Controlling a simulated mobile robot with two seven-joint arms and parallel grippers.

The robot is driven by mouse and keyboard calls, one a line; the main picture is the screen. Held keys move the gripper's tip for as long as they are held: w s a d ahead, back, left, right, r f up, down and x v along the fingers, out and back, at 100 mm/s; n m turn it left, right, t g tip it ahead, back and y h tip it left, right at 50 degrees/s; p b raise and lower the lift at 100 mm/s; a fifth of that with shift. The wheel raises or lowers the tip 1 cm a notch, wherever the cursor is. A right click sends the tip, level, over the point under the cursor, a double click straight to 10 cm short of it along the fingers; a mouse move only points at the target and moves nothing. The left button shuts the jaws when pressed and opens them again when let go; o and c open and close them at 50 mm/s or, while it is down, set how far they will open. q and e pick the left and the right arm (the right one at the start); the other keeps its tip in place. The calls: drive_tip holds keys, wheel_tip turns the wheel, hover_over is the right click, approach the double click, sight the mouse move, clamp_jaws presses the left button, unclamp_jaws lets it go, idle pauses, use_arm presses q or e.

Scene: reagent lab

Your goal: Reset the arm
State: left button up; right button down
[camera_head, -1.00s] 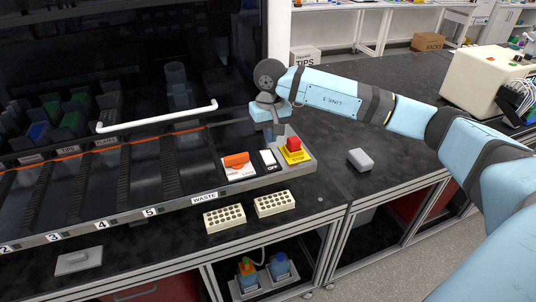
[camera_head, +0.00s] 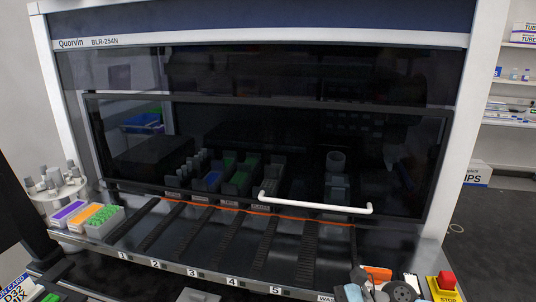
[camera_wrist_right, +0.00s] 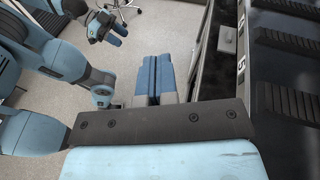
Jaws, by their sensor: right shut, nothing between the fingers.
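My right gripper (camera_wrist_right: 153,75) shows in the right wrist view with its two blue fingers side by side, shut and empty, past the bench's edge and above the floor. In the head view only part of my right arm shows at the bottom edge, right of the middle. My left arm is at the left of the right wrist view, with its gripper (camera_wrist_right: 110,28) near the top; how far its fingers are apart is unclear. My left gripper does not show in the head view.
The large Quorvin machine (camera_head: 256,38) fills the head view, with a white handle (camera_head: 315,206) on its glass front. A rack of vials (camera_head: 55,184) stands at left.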

drive_tip(key=s+d+f+n+t+h+p, duration=0.1)
drive_tip(key=s+d+f+n+t+h, duration=0.3)
drive_tip(key=s+f+n+t+h, duration=0.2)
drive_tip(key=s+d+f+n+t+h+p, duration=0.2)
drive_tip(key=s+d+f+n+t+h, duration=0.3)
drive_tip(key=s+f+n, duration=0.6)
wheel_tip(320, 180, down, 3)
drive_tip(key=shift+r+n+t+h, duration=0.15)
drive_tip(key=shift+n+t+h, duration=0.25)
drive_tip(key=shift+n+h, duration=0.35)
